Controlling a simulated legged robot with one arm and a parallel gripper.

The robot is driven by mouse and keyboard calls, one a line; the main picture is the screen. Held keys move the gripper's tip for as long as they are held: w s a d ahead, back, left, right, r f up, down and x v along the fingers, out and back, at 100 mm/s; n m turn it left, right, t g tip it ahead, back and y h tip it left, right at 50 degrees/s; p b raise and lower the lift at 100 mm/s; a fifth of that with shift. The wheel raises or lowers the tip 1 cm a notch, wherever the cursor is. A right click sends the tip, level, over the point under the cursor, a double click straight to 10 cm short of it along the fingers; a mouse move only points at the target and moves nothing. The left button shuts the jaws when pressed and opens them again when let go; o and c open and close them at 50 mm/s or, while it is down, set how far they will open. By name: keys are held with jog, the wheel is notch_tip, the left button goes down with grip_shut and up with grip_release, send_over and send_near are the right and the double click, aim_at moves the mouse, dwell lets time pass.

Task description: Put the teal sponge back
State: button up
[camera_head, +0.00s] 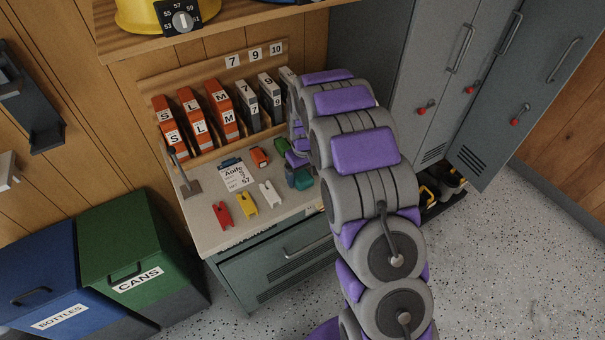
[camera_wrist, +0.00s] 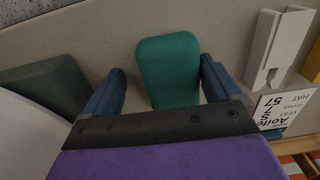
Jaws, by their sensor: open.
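The teal sponge (camera_wrist: 168,70) lies on the pale bench top (camera_wrist: 210,25) in the wrist view. My gripper (camera_wrist: 160,92) is open, with one blue finger on each side of the sponge's near part. I cannot tell whether the fingers touch it. In the head view the sponge (camera_head: 300,179) shows partly at the right side of the bench top, with my arm close beside it. My gripper's fingers are hard to make out there.
A dark green block (camera_wrist: 45,85) lies left of my gripper in the wrist view. A white clip (camera_wrist: 276,45) and a printed card (camera_wrist: 285,108) lie to the right. Orange and grey labelled binders (camera_head: 195,120) stand behind the bench top. A locker door (camera_head: 515,85) stands open at right.

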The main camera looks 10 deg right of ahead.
aim_at(303, 174)
jog(key=shift+s+a+f, duration=0.15)
jog(key=shift+s+f, duration=0.25)
jog(key=shift+s, duration=0.05)
notch_tip(303, 174, up, 12)
jog(key=p, duration=0.3)
jog(key=s+r+m, duration=0.1)
jog(key=s+r, duration=0.8)
jog(key=s, duration=0.3)
jog(key=s+r+m+g, duration=0.1)
jog(key=s+r+m, duration=0.1)
jog(key=s, duration=2.7)
jog(key=shift+s+r+m+g, duration=0.2)
jog(key=shift+r+m+g, duration=0.15)
jog(key=shift+r, duration=0.2)
jog(key=shift+a, duration=0.1)
jog(key=shift+c, duration=0.4)
